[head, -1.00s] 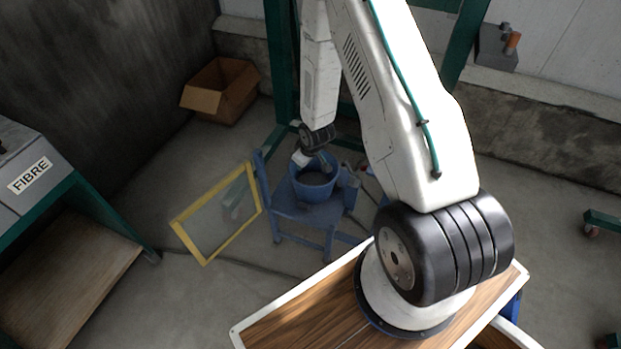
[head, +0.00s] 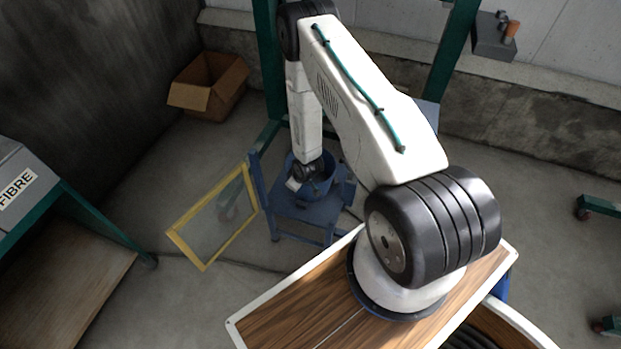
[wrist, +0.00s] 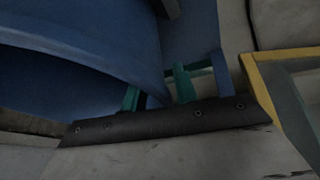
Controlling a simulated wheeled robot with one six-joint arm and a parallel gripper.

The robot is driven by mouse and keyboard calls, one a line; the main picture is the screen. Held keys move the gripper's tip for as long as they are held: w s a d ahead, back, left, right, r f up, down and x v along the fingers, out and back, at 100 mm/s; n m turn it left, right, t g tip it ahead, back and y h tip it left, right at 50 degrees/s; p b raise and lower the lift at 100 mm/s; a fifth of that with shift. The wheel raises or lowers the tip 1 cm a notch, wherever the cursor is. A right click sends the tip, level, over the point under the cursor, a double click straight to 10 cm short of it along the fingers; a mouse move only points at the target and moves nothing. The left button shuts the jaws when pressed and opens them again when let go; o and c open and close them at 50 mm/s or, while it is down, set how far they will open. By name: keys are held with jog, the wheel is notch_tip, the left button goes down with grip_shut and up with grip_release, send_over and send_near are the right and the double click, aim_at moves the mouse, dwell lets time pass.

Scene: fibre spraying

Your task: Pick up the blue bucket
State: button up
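The blue bucket (head: 322,188) stands on a blue chair (head: 296,212) in the head view, partly hidden by my wrist. My gripper (head: 293,184) is at the bucket's left front side, with the forearm pointing almost straight down above it. Its fingers are too small and covered to tell whether they are open or touching the bucket. In the wrist view a large curved blue surface, which looks like the bucket (wrist: 80,35), fills the upper left very close to the camera. A dark bar with bolts crosses that view, and I cannot tell what it is.
A yellow-framed screen (head: 215,215) leans beside the chair on the left, and its frame shows in the wrist view (wrist: 285,54). A cardboard box (head: 208,88) lies by the back wall. Green posts (head: 270,60) stand behind the chair. The FIBRE machine (head: 30,195) is far left.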

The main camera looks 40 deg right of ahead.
jog(key=shift+f, duration=0.2)
grip_shut()
jog(key=shift+w+r, duration=0.1)
jog(key=shift+w, duration=0.05)
dwell(1.2)
